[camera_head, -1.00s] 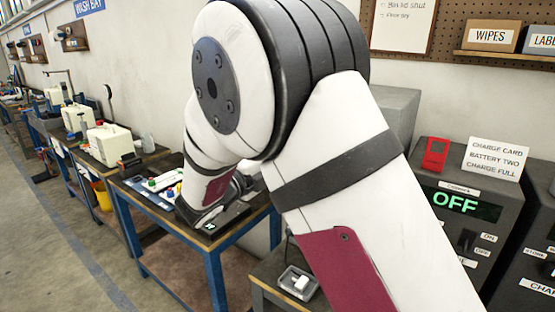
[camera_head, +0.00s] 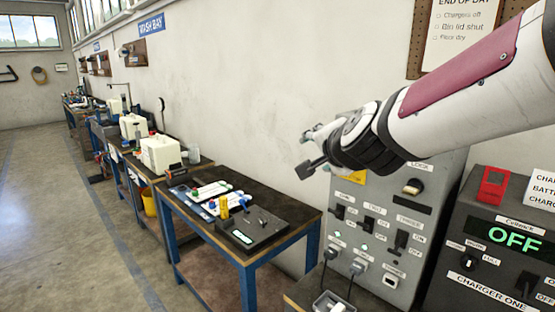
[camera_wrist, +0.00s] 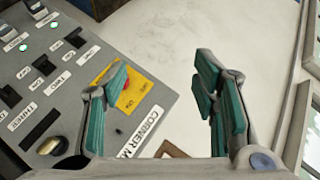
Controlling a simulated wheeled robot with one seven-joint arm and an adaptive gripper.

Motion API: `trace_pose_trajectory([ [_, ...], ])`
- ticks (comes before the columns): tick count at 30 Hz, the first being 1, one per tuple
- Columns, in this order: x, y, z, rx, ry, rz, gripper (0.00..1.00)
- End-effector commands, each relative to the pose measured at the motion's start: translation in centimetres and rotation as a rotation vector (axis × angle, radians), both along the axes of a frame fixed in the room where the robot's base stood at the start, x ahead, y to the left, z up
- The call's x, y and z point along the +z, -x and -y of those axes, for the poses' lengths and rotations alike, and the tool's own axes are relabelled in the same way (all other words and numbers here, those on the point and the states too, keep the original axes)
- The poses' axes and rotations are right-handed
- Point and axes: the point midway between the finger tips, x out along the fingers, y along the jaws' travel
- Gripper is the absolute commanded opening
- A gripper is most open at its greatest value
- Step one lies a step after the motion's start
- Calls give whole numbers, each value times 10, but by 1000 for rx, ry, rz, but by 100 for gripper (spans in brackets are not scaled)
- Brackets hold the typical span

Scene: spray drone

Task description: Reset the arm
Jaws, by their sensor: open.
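My gripper (camera_head: 312,160) is raised in front of the wall in the head view, above the left part of a grey switch panel. My arm reaches in from the right edge. In the wrist view the two green-padded fingers (camera_wrist: 165,98) stand wide apart with nothing between them. The grey switch panel (camera_wrist: 80,100) with a yellow label lies behind the left finger there, and pale wall behind the right one. The gripper appears clear of the panel and touches nothing I can see.
A blue-legged workbench (camera_head: 250,262) with small tools and a black box stands left of the panel. The floor (camera_head: 60,230) at the left is clear.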

Motion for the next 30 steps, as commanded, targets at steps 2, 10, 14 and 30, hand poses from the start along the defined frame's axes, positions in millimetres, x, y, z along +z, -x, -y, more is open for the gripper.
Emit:
trace_pose_trajectory([
  [2,2,30,5,91,84,-38,54],
  [10,-26,144,30,379,424,-221,54],
  [14,-48,203,53,488,592,-335,54],
  [30,-86,303,101,630,842,-579,54],
])
